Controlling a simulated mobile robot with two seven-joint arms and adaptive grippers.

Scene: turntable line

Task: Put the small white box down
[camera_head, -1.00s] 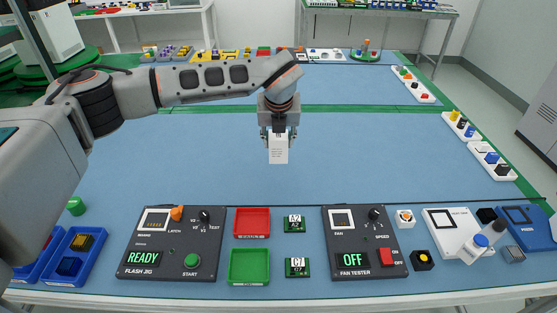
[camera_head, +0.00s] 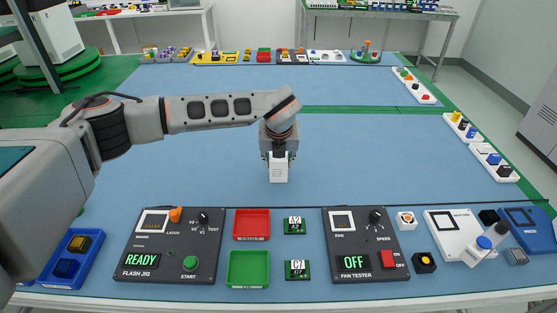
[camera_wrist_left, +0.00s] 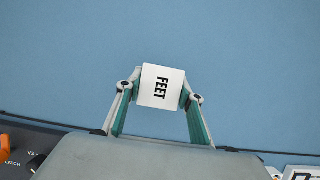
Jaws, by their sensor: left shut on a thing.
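The small white box (camera_head: 278,171) is held upright in my left gripper (camera_head: 278,156) over the blue mat in the head view. The gripper's two fingers are shut on its sides. I cannot tell whether the box's bottom touches the mat. My right gripper is not in view.
In front of the box are the flash jig (camera_head: 168,245), a red tray (camera_head: 252,224), a green tray (camera_head: 248,268), two green boards and the fan tester (camera_head: 364,244). White trays (camera_head: 493,162) line the right edge. The mat around the box is clear.

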